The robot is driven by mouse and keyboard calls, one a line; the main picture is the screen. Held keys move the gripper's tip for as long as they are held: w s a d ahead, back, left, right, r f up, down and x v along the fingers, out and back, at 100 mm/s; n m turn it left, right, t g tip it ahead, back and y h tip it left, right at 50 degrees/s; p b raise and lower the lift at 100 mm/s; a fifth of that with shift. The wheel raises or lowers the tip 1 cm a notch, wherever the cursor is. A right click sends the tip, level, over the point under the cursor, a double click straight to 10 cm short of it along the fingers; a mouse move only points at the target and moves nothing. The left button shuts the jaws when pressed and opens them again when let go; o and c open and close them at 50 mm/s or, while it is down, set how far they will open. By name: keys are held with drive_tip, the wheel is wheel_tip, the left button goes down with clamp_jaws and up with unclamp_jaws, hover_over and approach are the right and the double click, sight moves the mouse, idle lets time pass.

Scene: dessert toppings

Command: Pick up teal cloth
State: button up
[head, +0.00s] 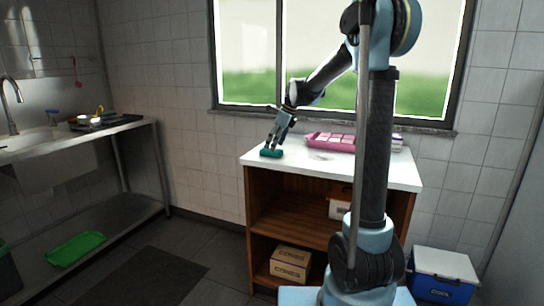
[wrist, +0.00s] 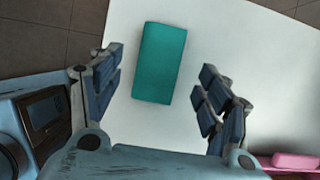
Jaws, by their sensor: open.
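The teal cloth (head: 271,153) lies on the white top of the wooden shelf unit, near its left end in the head view. In the wrist view the cloth (wrist: 159,63) is a flat teal rectangle, slightly tilted, on the white surface. My gripper (head: 276,141) is right above the cloth in the head view. In the wrist view my gripper (wrist: 160,84) is open, with one finger to each side of the cloth and clear space between. The fingers do not appear to touch it. Their exact height above the cloth is hard to tell.
A pink tray (head: 312,140) stands on the white counter top (head: 379,174), right of the cloth. The window sill (head: 400,126) runs behind. A blue cooler (head: 430,289) stands on the floor at right. A sink bench (head: 150,122) is at left, with open floor between.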

sight(271, 153)
drive_tip(key=shift+x, duration=1.45)
drive_tip(key=shift+f, duration=0.2)
drive_tip(key=c, duration=1.1)
